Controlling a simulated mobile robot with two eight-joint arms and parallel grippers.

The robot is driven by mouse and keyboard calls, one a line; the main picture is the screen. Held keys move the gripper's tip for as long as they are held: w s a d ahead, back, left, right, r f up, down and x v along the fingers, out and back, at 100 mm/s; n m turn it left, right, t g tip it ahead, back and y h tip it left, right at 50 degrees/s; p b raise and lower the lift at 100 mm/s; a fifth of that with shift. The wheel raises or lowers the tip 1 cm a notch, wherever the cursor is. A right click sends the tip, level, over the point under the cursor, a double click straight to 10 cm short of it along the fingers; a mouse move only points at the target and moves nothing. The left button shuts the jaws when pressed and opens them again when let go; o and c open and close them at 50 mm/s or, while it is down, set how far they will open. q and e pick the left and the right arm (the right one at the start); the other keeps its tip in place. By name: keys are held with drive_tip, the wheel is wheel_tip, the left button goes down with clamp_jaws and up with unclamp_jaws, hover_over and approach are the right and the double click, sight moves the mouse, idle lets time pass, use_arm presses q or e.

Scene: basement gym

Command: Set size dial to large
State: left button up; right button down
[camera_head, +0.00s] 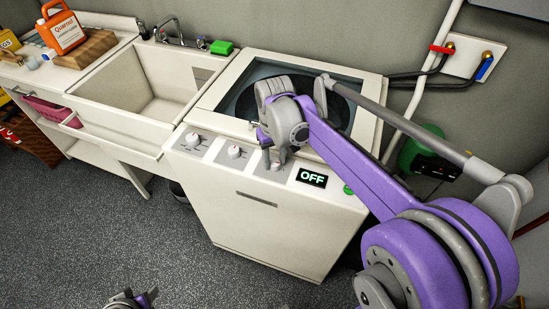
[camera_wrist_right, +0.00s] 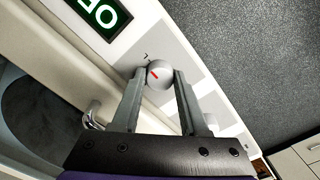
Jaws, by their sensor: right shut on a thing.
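A white top-loading washer (camera_head: 260,225) has three dials on its front panel. The left dial (camera_head: 193,139) and middle dial (camera_head: 234,151) stand free. My right gripper (camera_head: 275,160) reaches down onto the third dial, next to the lit OFF display (camera_head: 312,177). In the right wrist view, its fingers lie on either side of this round silver dial (camera_wrist_right: 159,75), which has a red pointer line. A small dark mark like an L shows beside the dial; other labels are hidden or too small to read. My left gripper (camera_head: 130,300) is only partly in view at the bottom edge.
A green button (camera_head: 348,189) sits right of the display. A sink (camera_head: 165,95) with a green sponge (camera_head: 221,47) stands to the left. Pipes and hoses run along the wall at right. The floor in front is clear.

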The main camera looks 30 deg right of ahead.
sight(275, 162)
drive_tip(key=shift+c, duration=2.1)
unclamp_jaws()
drive_tip(key=shift+r, duration=0.15)
wheel_tip(275, 162, up, 11)
drive_tip(key=shift+f+p, duration=0.2)
drive_tip(key=shift+p, duration=0.2)
drive_tip(key=s+a+f+t, duration=0.2)
drive_tip(key=s+a+f, duration=0.1)
drive_tip(key=s+f, duration=0.4)
drive_tip(key=s+a+f+n+t, duration=0.1)
drive_tip(key=s+a+f+t, duration=0.2)
drive_tip(key=s+f, duration=0.4)
drive_tip(key=shift+s+a, duration=0.45)
drive_tip(key=shift+s, duration=0.35)
